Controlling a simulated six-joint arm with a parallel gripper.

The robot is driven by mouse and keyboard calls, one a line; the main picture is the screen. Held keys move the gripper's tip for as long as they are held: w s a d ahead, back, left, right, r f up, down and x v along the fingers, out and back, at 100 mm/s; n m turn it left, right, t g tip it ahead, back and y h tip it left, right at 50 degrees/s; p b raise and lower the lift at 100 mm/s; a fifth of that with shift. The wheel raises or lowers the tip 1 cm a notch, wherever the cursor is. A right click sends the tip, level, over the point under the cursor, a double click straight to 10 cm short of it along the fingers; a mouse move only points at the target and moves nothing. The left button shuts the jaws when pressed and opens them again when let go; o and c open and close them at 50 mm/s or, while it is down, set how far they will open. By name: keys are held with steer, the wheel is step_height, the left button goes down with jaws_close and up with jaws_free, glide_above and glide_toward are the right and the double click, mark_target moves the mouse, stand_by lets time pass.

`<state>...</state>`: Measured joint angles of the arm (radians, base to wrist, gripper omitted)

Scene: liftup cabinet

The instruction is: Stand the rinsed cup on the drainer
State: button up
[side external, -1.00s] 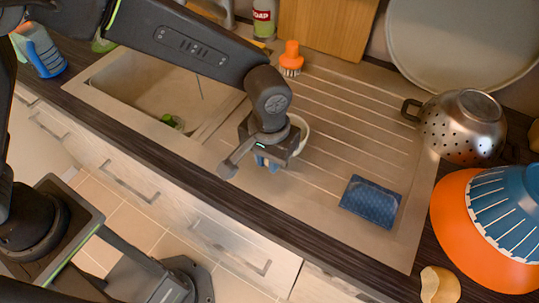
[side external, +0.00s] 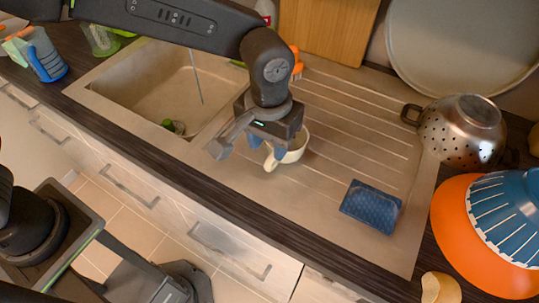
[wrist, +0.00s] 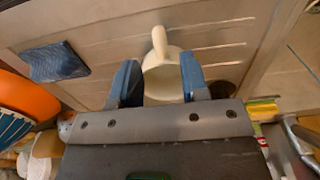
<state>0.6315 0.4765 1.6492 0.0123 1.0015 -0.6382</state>
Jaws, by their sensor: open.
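A cream cup (side external: 295,150) with a handle is on the ribbed metal drainer (side external: 340,130), near the sink side. My gripper (side external: 268,146) is over the cup's near left side and hides part of it. In the wrist view the cup (wrist: 162,80) shows between my two blue fingers (wrist: 158,82), with its handle pointing away from the gripper. The fingers are spread, with a gap on at least one side of the cup. I cannot tell how high they are above the drainer.
The sink basin (side external: 165,85) lies to the left, with something green at its drain. A blue sponge (side external: 371,206) lies on the drainer's right part. A colander (side external: 462,130) and an orange bowl (side external: 480,245) stand further right. A wooden board (side external: 325,30) leans behind.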

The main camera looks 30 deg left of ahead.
step_height(320, 180, up, 6)
steer(key=s+a+r+t, duration=0.15)
steer(key=a+r, duration=0.25)
steer(key=a, duration=0.4)
steer(key=s+a+r+t, duration=0.1)
steer(key=s+a+r, duration=0.15)
steer(key=a, duration=0.45)
steer(key=s+a+t, duration=0.3)
steer(key=s+a, duration=0.7)
steer(key=a, duration=0.1)
steer(key=shift+f, duration=0.35)
